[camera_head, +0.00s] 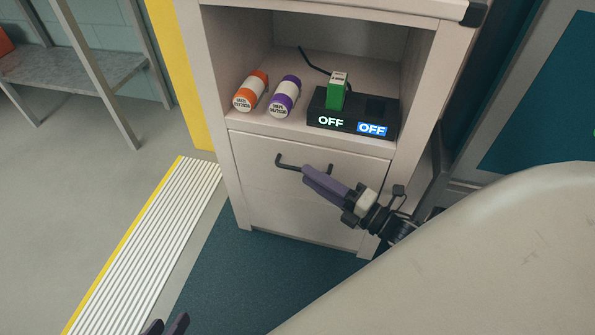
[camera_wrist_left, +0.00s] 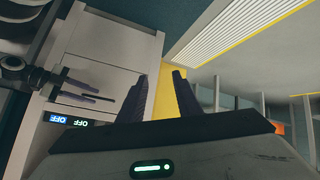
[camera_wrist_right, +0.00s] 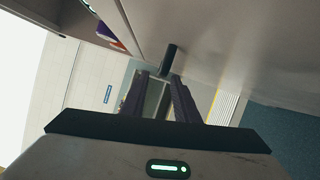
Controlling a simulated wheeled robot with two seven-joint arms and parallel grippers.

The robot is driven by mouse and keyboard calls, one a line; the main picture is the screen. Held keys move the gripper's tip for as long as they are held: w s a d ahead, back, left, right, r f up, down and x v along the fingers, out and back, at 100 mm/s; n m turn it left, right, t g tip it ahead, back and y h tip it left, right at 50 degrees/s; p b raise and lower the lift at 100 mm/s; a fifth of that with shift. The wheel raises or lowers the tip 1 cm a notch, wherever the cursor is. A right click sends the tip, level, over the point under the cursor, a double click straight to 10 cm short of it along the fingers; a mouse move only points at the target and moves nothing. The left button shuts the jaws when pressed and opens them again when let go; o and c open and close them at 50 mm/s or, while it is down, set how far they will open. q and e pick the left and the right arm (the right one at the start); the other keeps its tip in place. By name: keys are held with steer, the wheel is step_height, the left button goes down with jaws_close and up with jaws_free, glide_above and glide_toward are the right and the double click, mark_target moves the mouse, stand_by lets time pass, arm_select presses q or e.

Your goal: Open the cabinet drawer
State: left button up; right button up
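The cabinet's pale drawer front (camera_head: 300,205) looks shut, flush below the open shelf. My right gripper (camera_head: 308,175) is at the handle's right end, fingers pointing left. In the right wrist view, the handle's dark end (camera_wrist_right: 168,58) shows just beyond and between the parted fingertips (camera_wrist_right: 161,78); I cannot tell whether they touch it. My left gripper (camera_head: 168,325) is low at the bottom edge, away from the cabinet. Its fingers are apart and empty in the left wrist view (camera_wrist_left: 160,75).
The shelf above holds an orange-capped bottle (camera_head: 251,91), a purple-capped bottle (camera_head: 284,97) and a black box (camera_head: 350,121) with two OFF labels and a green plug (camera_head: 336,95). A ribbed strip (camera_head: 150,240) lies on the floor left. Floor before the drawer is clear.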

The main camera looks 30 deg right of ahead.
mark_target(298, 169)
steer(key=b+x, duration=0.1)
steer(key=x, duration=0.4)
jaws_close()
